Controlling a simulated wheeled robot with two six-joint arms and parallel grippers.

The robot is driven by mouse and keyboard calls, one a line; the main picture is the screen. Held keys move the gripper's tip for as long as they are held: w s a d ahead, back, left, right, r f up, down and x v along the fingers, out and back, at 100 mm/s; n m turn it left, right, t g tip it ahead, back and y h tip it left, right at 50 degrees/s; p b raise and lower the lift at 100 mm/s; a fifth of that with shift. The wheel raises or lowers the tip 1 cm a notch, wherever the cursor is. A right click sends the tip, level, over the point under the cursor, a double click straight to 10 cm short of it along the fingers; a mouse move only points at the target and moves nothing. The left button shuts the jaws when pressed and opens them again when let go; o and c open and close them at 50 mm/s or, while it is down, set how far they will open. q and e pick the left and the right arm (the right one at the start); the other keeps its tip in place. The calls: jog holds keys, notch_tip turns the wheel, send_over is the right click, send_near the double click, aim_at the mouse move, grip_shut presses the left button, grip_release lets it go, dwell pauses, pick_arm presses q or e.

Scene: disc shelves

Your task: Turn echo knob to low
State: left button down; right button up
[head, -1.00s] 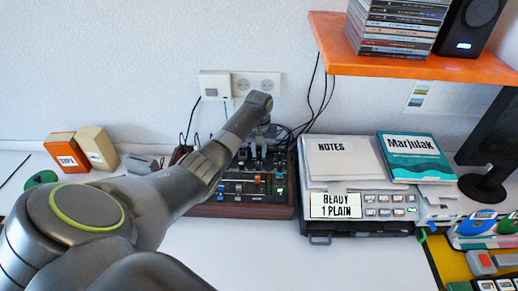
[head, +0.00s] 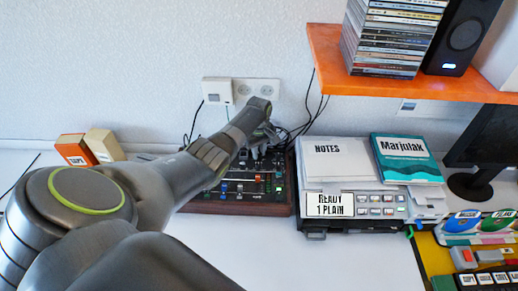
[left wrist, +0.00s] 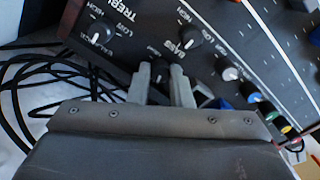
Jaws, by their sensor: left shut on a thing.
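The mixer (head: 240,208) is a dark panel with wooden edges, knobs and sliders, standing on the white desk by the wall. My left arm reaches over its back part, and my left gripper (head: 262,140) is small and partly hidden there. In the left wrist view the two fingers of my left gripper (left wrist: 160,82) are closed around the sides of a black knob (left wrist: 160,72) on the mixer panel (left wrist: 255,62). The label by this knob is too small to read. A knob marked bass (left wrist: 189,37) sits just beside it. My right gripper is not in view.
Loose black cables (left wrist: 45,85) lie beside the mixer. A grey device (head: 355,212) with a notes pad (head: 336,165) and a teal book (head: 406,155) stands to its right. An orange shelf (head: 420,85) with discs overhangs at upper right. The front desk is clear.

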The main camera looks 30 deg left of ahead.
pick_arm(q)
jog(key=shift+r, duration=0.1)
dwell(0.4)
jog(key=c, duration=1.6)
grip_release()
jog(key=shift+o, duration=1.4)
jog(key=shift+s+r, duration=0.1)
